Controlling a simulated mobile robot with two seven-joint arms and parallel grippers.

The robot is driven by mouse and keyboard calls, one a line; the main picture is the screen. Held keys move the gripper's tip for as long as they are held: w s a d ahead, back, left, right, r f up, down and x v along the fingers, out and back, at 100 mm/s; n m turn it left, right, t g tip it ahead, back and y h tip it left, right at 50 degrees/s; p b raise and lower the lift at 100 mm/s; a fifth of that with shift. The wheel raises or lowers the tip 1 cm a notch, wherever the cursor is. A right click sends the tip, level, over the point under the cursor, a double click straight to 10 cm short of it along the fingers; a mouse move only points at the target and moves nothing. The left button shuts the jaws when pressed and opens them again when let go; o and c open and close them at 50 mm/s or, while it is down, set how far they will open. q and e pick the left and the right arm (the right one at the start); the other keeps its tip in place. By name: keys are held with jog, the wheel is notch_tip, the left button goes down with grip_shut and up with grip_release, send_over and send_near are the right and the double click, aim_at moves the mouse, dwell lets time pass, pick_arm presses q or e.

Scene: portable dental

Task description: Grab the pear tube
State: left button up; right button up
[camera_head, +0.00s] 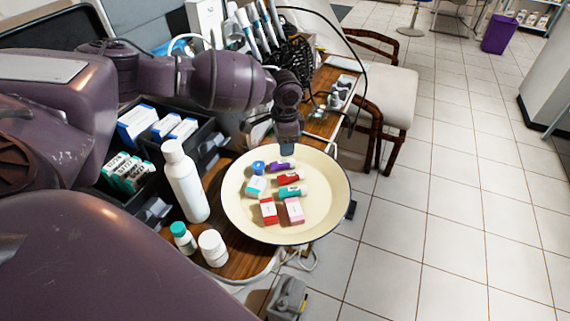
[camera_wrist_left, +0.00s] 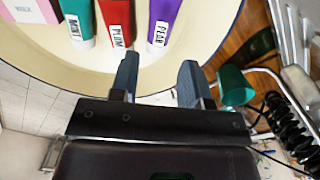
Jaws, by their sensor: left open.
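The pear tube (camera_head: 281,166) is purple and lies at the far side of a round cream tray (camera_head: 333,210). In the left wrist view the pear tube (camera_wrist_left: 160,25) shows its white PEAR label and lies just beyond the fingertips. My left gripper (camera_head: 287,148) is over the tray's far rim, close to the tube. In the wrist view the left gripper (camera_wrist_left: 158,75) is open, with nothing between its fingers. The fingers partly hide the tray rim. My right gripper is not seen.
Beside the pear tube lie the red PLUM tube (camera_wrist_left: 116,20) and the teal MINT tube (camera_wrist_left: 76,20). Small boxes, including a red one (camera_head: 268,210), share the tray. A white bottle (camera_head: 184,182) stands left of the tray. A green cup (camera_wrist_left: 235,86) is beside the gripper.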

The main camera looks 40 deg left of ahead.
aim_at(283, 161)
pick_arm(q)
jog(key=shift+f, duration=1.25)
jog(key=shift+f+b, duration=0.3)
jog(key=f, duration=0.2)
jog(key=f+b, duration=0.1)
jog(key=f, duration=0.1)
jog(key=shift+s+a+f, duration=0.1)
jog(key=shift+s, duration=0.1)
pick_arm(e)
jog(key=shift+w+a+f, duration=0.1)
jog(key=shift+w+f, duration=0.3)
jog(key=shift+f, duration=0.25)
pick_arm(q)
jog(key=c, duration=0.6)
